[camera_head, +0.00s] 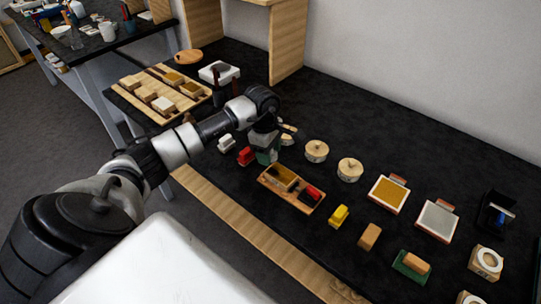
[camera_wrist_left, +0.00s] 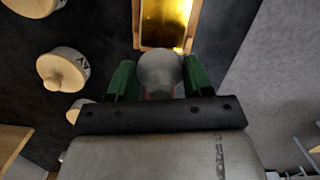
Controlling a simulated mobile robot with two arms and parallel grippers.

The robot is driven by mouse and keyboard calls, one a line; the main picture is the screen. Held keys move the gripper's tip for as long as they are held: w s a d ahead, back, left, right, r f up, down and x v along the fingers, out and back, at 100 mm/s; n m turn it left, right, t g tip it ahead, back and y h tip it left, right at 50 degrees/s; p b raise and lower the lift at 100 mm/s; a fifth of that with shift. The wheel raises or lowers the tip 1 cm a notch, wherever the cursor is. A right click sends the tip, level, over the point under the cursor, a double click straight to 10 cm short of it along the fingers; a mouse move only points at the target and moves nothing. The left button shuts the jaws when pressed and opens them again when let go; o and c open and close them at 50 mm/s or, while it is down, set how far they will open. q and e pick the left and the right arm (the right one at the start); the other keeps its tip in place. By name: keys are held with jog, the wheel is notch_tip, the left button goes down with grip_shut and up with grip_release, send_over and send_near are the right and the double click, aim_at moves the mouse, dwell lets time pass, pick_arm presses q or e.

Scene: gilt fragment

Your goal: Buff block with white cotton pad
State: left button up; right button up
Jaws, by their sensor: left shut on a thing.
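My left gripper (camera_head: 267,158) is over the black table, just above the far left end of a small wooden tray (camera_head: 296,203). In the left wrist view its green fingers (camera_wrist_left: 152,82) are shut on a pale grey-white rounded pad (camera_wrist_left: 160,70), which looks like the white cotton pad. In the head view the pad is mostly hidden by the gripper. A gold-faced block (camera_head: 284,177) lies in the left part of the tray. Its shiny gold face also shows in the wrist view (camera_wrist_left: 166,18), beyond the pad. I cannot tell whether the pad touches it. My right gripper is not in view.
A red-and-black item (camera_head: 311,194) lies in the tray's right part. A red item (camera_head: 246,155) and a white one (camera_head: 226,143) lie left of the gripper. Round wooden lidded pots (camera_head: 316,151) stand behind. Yellow (camera_head: 339,215) and tan (camera_head: 370,236) blocks lie to the right.

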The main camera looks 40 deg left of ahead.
pick_arm(q)
notch_tip(320, 180, up, 2)
jog(key=shift+d+r+p, duration=0.1)
jog(key=shift+p, duration=0.3)
jog(key=shift+a+r+p, duration=0.2)
jog(key=shift+r+p, duration=0.35)
jog(key=shift+r, duration=0.4)
jog(key=shift+d+r, duration=0.2)
jog(key=shift+r, duration=0.2)
jog(key=shift+a, duration=0.1)
